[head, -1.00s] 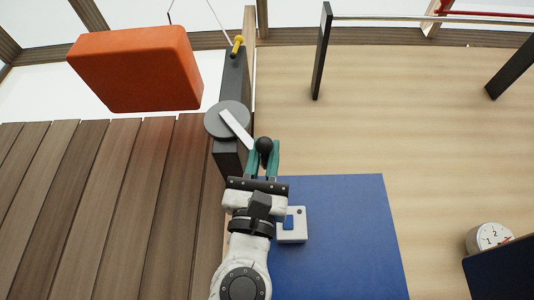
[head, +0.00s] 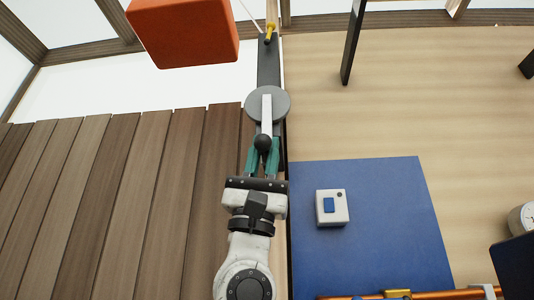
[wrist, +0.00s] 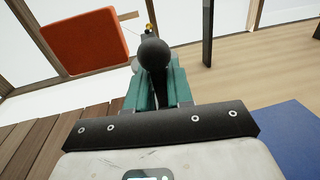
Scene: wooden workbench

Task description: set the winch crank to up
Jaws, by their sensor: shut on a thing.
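The winch crank is a white lever (head: 267,113) on a round grey hub (head: 281,100), with a black ball knob (head: 263,142) at its end. In the head view the lever points from the hub toward my arm, almost straight down the picture. My gripper (head: 263,152) has its green fingers on either side of the knob and is shut on it. In the wrist view the knob (wrist: 154,54) sits between the fingertips and hides the lever and most of the hub.
An orange block (head: 184,32) hangs at the upper left. A blue mat (head: 385,215) with a small white box with a blue switch (head: 332,207) lies to the right. A dark post (head: 352,45) stands behind. Wooden planks (head: 125,190) cover the left.

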